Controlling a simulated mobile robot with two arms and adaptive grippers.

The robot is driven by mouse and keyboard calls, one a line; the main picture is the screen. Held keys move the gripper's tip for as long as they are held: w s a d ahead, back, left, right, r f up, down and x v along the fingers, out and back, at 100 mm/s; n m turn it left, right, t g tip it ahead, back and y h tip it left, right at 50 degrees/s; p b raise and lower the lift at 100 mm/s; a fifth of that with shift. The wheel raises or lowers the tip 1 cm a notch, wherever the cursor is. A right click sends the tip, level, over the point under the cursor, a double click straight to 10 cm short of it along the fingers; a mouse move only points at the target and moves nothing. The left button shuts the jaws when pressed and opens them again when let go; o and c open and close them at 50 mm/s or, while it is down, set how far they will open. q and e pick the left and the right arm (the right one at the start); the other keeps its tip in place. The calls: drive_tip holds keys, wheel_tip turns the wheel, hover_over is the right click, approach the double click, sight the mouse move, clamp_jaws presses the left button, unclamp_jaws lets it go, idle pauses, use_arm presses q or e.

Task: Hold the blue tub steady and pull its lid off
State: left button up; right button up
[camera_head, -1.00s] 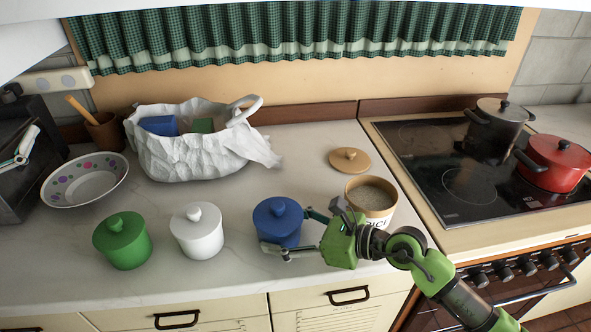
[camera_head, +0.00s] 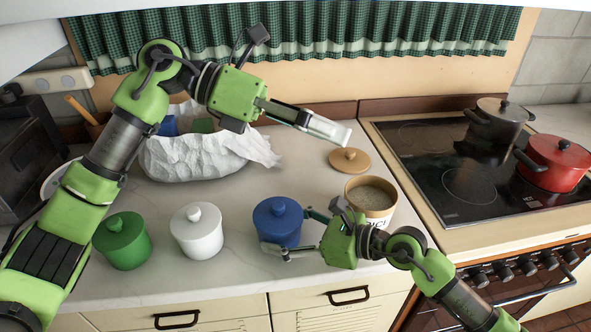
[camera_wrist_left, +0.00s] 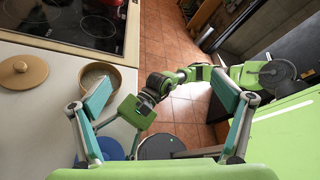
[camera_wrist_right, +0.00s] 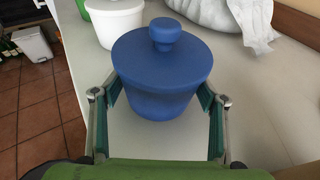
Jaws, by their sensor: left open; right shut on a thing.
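The blue tub (camera_head: 279,236) stands upright on the counter with its blue lid (camera_head: 272,213) and round knob on. In the right wrist view the tub (camera_wrist_right: 160,98) sits between both pads of my right gripper (camera_wrist_right: 160,100), which is shut on its sides below the lid. In the head view my right gripper (camera_head: 290,232) reaches it from the right. My left gripper (camera_head: 297,84) is open and empty, high above the counter behind the tub. In the left wrist view part of the blue tub (camera_wrist_left: 105,149) shows low at the left, partly hidden by a finger.
A white tub (camera_head: 197,236) and a green tub (camera_head: 122,247) stand left of the blue one. An open rice tub (camera_head: 371,200) is close at right, its wooden lid (camera_head: 350,160) behind it. A white bag (camera_head: 200,158) stands behind. The stove (camera_head: 455,190) is at right.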

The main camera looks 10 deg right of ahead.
use_arm(q)
drive_tip(key=s+d+f+m+y, duration=0.3)
drive_tip(key=s+f+m+y, duration=0.1)
drive_tip(key=m+y, duration=0.1)
drive_tip(key=m+t+y, duration=0.7)
drive_tip(key=m+y, duration=0.1)
drive_tip(key=y, duration=0.3)
approach(278, 205)
drive_tip(key=x, duration=1)
drive_tip(key=shift+c, duration=0.4)
